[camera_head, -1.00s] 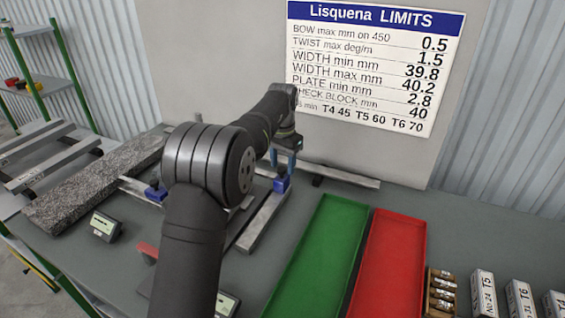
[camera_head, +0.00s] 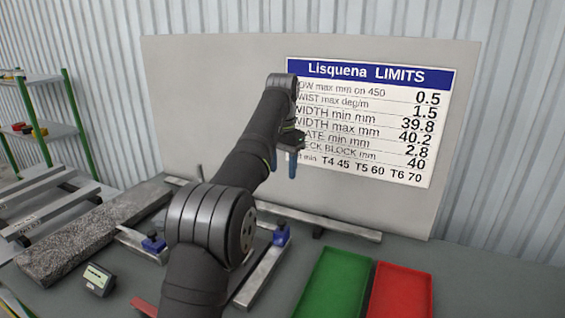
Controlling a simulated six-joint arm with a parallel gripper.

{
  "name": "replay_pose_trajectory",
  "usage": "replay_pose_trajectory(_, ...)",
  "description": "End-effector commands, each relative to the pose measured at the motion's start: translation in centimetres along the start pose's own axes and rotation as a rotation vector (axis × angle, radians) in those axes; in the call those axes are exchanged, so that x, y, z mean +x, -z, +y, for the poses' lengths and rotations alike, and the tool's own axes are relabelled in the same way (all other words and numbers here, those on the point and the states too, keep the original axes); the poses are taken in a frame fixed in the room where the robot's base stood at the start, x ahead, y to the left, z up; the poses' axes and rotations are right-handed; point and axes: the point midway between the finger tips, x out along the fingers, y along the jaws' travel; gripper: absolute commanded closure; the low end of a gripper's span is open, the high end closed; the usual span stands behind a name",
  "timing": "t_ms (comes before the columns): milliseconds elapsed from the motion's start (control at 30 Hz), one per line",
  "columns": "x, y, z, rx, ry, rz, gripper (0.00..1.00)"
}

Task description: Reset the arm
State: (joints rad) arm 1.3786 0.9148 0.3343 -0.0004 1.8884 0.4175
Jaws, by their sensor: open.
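My gripper (camera_head: 285,166) is in front of the lower left part of the white limits sign, in the air above the bench. Its two blue-grey fingers point down with a gap between them, and nothing shows between them. My dark arm rises from the bottom of the view and hides part of the bench and the sign's left edge. Below the gripper, a blue block (camera_head: 281,236) sits on a metal rail (camera_head: 262,275), apart from the fingers.
A green tray (camera_head: 333,283) and a red tray (camera_head: 401,291) lie at the lower right. A granite bar (camera_head: 85,240), a small display unit (camera_head: 97,280) and another blue block (camera_head: 153,243) are at left. The limits sign (camera_head: 375,115) hangs on a grey panel behind. A long bar (camera_head: 330,225) lies at the back.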

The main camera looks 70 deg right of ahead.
Motion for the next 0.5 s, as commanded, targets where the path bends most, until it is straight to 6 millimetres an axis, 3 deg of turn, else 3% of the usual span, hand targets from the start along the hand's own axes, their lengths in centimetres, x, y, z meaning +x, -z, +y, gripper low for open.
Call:
replay_pose_trajectory(200, -1.11, -0.05, 0.02, 0.0, 0.0, 0.001, 0.52)
replay_pose_trajectory(500, -1.17, -0.06, 0.03, 0.0, 0.0, 0.0, 0.52)
